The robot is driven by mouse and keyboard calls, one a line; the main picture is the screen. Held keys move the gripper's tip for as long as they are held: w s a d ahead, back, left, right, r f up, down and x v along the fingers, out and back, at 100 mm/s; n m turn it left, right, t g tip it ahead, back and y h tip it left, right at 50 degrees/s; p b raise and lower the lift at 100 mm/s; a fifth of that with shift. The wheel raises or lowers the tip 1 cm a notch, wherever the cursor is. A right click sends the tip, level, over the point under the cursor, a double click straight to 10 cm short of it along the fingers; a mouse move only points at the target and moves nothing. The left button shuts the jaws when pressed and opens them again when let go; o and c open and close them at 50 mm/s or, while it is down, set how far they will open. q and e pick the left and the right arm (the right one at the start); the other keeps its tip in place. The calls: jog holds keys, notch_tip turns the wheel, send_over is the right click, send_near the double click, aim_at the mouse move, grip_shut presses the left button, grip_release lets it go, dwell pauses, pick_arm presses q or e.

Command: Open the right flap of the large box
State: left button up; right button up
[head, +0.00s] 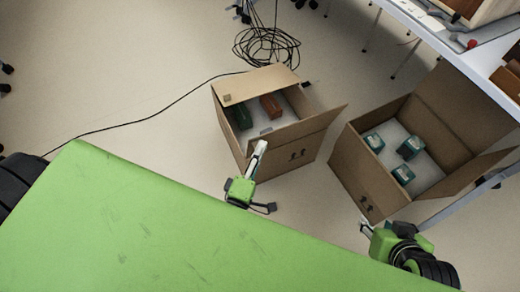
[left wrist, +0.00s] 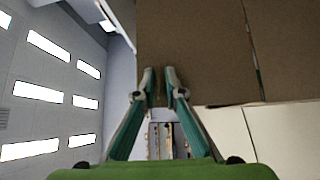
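Two open cardboard boxes stand on the floor in the head view; I cannot tell for sure which is the large one. The left box (head: 266,163) holds dark green and reddish-brown items. Its far flap (head: 258,83) lies partly over the opening, and its right flap (head: 312,125) slants outward. The right box (head: 352,170) holds several teal items, with wide flaps spread at its back and right. My left gripper (head: 262,147) is at the left box's near side; its fingertips (left wrist: 159,72) stand slightly apart before brown cardboard (left wrist: 195,45). My right gripper (head: 364,226) is by the right box's near corner, its opening unclear.
A green surface (head: 150,220) fills the lower left. A coiled black cable (head: 266,47) lies behind the left box, with a strand running left. A white table (head: 440,35) stands at the upper right.

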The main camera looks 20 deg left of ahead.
pick_arm(q)
jog(key=s, duration=1.2)
jog(key=shift+f, duration=0.45)
jog(key=shift+w+d, duration=0.1)
jog(key=shift+d, duration=0.05)
